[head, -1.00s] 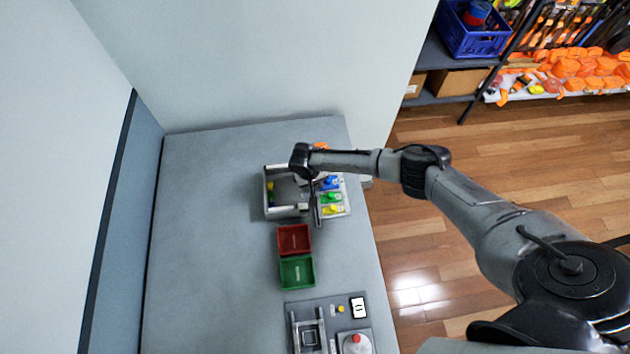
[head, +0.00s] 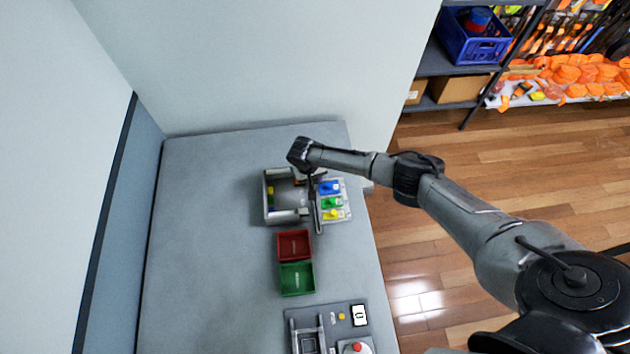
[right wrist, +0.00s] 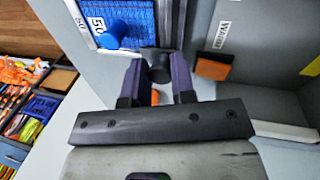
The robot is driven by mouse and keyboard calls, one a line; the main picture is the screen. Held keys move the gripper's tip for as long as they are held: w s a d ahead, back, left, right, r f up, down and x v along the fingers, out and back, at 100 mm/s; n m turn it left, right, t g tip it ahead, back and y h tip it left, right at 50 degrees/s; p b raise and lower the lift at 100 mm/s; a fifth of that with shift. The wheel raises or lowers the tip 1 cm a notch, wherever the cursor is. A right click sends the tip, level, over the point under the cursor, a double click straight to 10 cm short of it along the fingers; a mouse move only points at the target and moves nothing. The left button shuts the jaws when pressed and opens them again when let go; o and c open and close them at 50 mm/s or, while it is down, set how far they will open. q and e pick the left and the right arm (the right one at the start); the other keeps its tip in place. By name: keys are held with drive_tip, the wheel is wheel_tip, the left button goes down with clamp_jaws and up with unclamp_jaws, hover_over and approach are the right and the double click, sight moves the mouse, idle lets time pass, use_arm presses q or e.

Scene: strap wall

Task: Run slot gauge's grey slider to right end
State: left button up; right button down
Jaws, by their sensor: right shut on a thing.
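My right gripper (right wrist: 159,82) is shut on a dark grey knob (right wrist: 157,65), which looks like the grey slider's handle. In the head view this gripper (head: 311,198) is at the seam between an open grey box (head: 268,209) and a pale panel (head: 343,213) to its right. The panel carries blue (head: 330,187), green (head: 331,202) and yellow (head: 333,215) pieces. In the wrist view a blue knob (right wrist: 113,35) stands just left of the held knob, by a white "50" label. The slot's ends are not clear. My left gripper is out of view.
A red bin (head: 294,245) and a green bin (head: 297,279) stand in front of the box. A grey device (head: 308,340) with a red button is at the table's front. The table's left side (head: 200,240) is clear. An orange patch (right wrist: 213,66) shows inside the box.

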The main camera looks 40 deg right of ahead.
drive_tip(key=c, duration=1.3)
unclamp_jaws()
drive_tip(key=shift+w+d, duration=0.1)
drive_tip(key=shift+c, duration=0.2)
drive_tip(key=shift+o, duration=0.9)
drive_tip(key=shift+w, duration=0.1)
drive_tip(key=shift+o, duration=1.1)
drive_tip(key=shift+r, duration=0.1)
drive_tip(key=shift+r, duration=0.4)
drive_tip(key=p+v, duration=0.1)
drive_tip(key=v, duration=1.1)
drive_tip(key=shift+r, duration=0.4)
